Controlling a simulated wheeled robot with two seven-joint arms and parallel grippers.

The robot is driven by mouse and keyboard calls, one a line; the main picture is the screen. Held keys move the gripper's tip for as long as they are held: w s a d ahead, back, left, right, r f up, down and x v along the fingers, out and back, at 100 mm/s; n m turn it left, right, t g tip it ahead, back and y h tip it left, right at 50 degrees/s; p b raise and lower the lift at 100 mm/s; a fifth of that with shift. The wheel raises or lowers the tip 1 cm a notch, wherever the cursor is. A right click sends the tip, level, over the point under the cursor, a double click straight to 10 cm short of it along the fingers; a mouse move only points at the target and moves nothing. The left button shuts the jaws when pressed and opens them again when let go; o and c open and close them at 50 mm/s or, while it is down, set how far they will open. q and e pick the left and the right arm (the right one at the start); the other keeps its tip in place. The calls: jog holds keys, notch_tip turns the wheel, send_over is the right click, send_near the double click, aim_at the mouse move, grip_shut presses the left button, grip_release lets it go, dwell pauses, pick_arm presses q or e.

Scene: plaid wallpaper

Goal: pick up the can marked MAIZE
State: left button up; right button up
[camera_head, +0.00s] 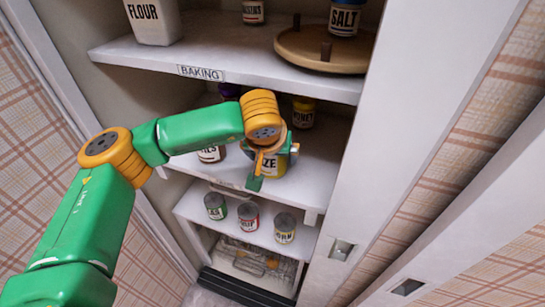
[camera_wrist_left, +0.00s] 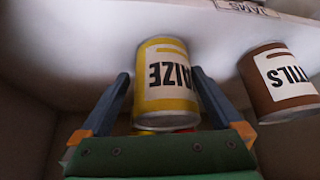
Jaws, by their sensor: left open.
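The yellow can marked MAIZE (camera_head: 268,169) stands on the middle shelf (camera_head: 315,170) of the cupboard, partly hidden behind my left gripper in the head view. In the left wrist view the MAIZE can (camera_wrist_left: 165,83) appears upside down, with its label toward the camera. My left gripper (camera_head: 274,166) is open, and its two fingers lie on either side of the can in the left wrist view (camera_wrist_left: 161,78). I cannot tell whether either finger touches the can. My right gripper is not in view.
A brown can ending in TILS (camera_wrist_left: 278,82) stands close beside the MAIZE can. A honey jar (camera_head: 303,112) is behind on that shelf. Several small cans, one of them red (camera_head: 248,216), stand on the shelf below. The BAKING shelf (camera_head: 230,62) overhangs my forearm.

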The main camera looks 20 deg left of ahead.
pick_arm(q)
jog(key=c, duration=1.4)
jog(key=shift+c, duration=0.9)
jog(key=shift+r, duration=0.2)
